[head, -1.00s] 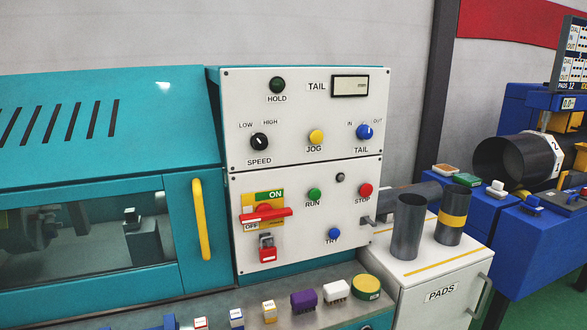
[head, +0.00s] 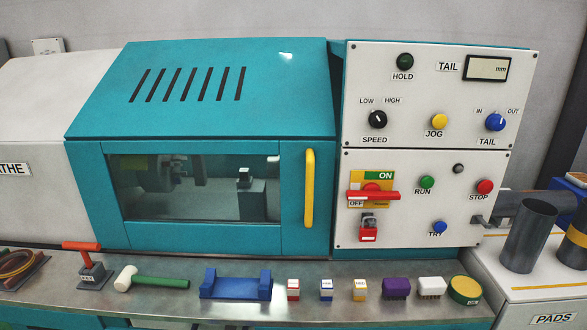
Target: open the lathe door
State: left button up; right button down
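The lathe door (head: 120,236) is a teal panel with a dark window (head: 215,205) and looks shut. Its yellow vertical handle (head: 309,188) is on the right side of the door, next to the control panel. Through the window I see a chuck and a grey block inside the lathe. Neither of my grippers shows in the head view.
The white control panel (head: 440,90) with knobs and a red switch (head: 373,195) stands right of the door. A metal shelf (head: 340,311) below holds a hammer (head: 155,281), a blue cradle (head: 236,284) and several small blocks. Grey cylinders (head: 528,235) stand on the PADS cabinet at right.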

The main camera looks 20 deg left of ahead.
aim_at(246, 95)
jog(key=l+u, duration=0.15)
jog(key=u, duration=0.9)
